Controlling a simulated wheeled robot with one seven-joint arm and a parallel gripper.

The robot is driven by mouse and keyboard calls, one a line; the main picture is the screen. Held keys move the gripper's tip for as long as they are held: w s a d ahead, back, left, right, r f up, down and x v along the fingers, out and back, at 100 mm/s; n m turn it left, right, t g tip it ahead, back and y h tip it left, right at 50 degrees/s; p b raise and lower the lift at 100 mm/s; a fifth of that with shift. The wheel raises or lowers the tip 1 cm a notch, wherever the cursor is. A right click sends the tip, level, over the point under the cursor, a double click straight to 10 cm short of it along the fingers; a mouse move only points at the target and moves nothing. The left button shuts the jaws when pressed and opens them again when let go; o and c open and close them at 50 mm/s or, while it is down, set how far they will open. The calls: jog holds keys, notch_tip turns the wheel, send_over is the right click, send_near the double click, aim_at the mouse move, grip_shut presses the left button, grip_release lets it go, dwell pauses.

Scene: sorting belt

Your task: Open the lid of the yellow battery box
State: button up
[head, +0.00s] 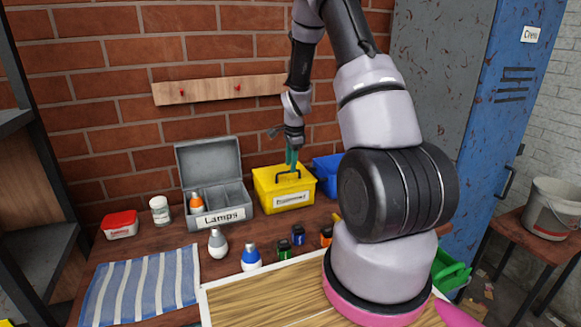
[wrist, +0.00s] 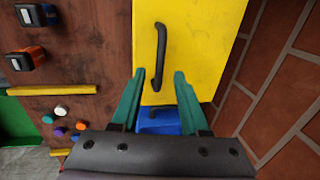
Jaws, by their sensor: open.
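The yellow battery box (head: 268,199) stands on the bench against the brick wall, with its lid shut. A black bar handle (head: 288,175) lies on top of the lid. In the wrist view the yellow lid (wrist: 205,45) fills the upper middle, with the black handle (wrist: 160,50) running away from me. My gripper (head: 291,158) is above the lid, pointing down. Its green fingers (wrist: 160,74) are open, and the near end of the handle shows between their tips. I cannot tell whether the fingertips reach down to the handle's height.
An open grey Lamps box (head: 222,215) stands left of the yellow box, and a blue box (head: 327,172) right of it. A striped cloth (head: 140,287) covers the left front.

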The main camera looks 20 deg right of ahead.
jog(key=shift+w+f, duration=0.1)
jog(key=shift+f, duration=0.7)
grip_shut()
dwell(0.9)
